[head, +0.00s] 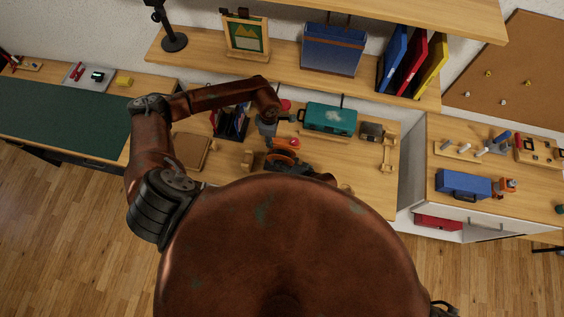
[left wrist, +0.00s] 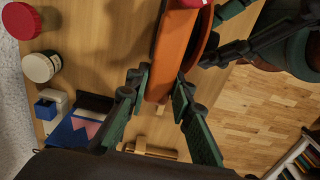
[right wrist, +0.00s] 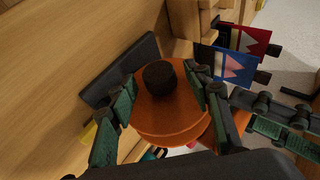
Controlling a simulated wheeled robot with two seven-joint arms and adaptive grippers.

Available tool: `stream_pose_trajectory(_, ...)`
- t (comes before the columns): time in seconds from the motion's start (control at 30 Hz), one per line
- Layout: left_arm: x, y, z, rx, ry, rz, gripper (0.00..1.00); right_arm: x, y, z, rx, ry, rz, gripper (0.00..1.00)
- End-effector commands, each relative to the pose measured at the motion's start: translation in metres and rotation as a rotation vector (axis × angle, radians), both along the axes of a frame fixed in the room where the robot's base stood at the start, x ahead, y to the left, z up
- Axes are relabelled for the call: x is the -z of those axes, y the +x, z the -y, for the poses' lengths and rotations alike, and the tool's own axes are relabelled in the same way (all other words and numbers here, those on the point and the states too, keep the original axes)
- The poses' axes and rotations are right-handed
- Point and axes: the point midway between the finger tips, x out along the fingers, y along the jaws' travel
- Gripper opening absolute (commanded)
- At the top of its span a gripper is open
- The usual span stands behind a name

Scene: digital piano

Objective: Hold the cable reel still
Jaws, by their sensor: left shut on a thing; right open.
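The cable reel is orange and shows in the head view (head: 284,155) on the desk, partly hidden by my grippers and body. In the left wrist view its orange side (left wrist: 172,52) lies edge-on between the fingers of my left gripper (left wrist: 158,85), which is shut on it. In the right wrist view the reel's round orange face (right wrist: 170,118) carries a black knob (right wrist: 160,77). My right gripper (right wrist: 163,85) is open, with one finger on each side of the reel. I cannot tell whether its fingers touch the reel. The left gripper's fingers show at the right of that view.
A teal case (head: 330,117) stands behind on the desk, near a red round object (head: 285,105). Left are a dark organiser (head: 230,124) and a brown board (head: 191,150). The shelf (head: 268,60) overhangs the back. Desk at right is partly clear.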

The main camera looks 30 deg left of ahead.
Motion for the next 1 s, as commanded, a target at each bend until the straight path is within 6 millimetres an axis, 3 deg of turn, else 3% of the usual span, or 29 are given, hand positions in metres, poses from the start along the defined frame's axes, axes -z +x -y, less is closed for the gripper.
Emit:
stream_pose_trajectory(0.23, 0.0, 0.0, 0.0, 0.0, 0.0, 0.001, 0.02, -0.011, -0.003, 0.013, 0.002, 0.002, 0.001, 0.45)
stream_pose_trajectory(0.7, 0.0, 0.0, 0.0, 0.0, -0.001, 0.001, 0.02, -0.067, -0.023, 0.077, 0.0, 0.0, 0.0, 0.45)
stream_pose_trajectory(1.0, 0.0, 0.0, 0.0, 0.0, -0.001, 0.0, 0.02, -0.077, -0.026, 0.088, -0.001, 0.0, -0.001, 0.45)
